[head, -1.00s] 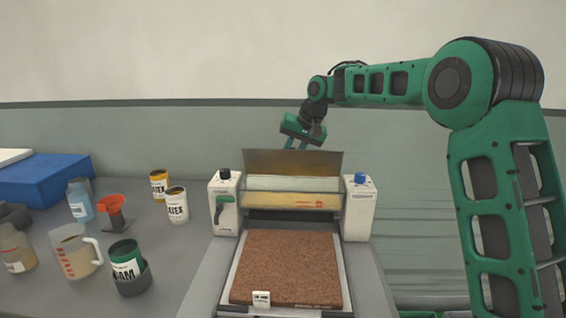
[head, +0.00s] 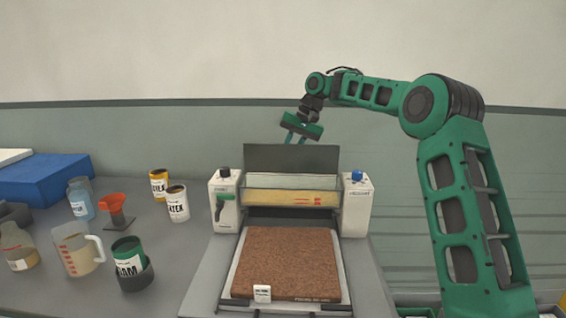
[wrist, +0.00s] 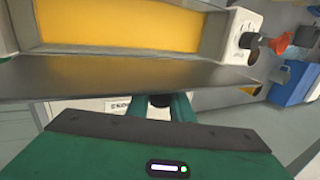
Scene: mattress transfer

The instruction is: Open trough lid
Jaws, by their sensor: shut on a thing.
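The trough (head: 290,197) sits between two white end housings and holds yellow liquid. Its grey lid (head: 290,158) stands raised along the trough's back edge, leaving the top of the trough uncovered. My gripper (head: 295,140) is behind the lid's top edge, with its fingers pointing down. In the wrist view the lid (wrist: 100,82) crosses just beyond my gripper (wrist: 160,103), with the yellow liquid (wrist: 120,25) past it. The green fingers are shut around a small black part at the lid's edge, seemingly its handle, mostly hidden.
A brown mat (head: 287,263) lies on the machine's bed in front of the trough. At left on the table are a jug (head: 75,252), a green can (head: 128,258), white and yellow cans, a red funnel (head: 114,203) and a blue box (head: 45,180). Space above the trough is clear.

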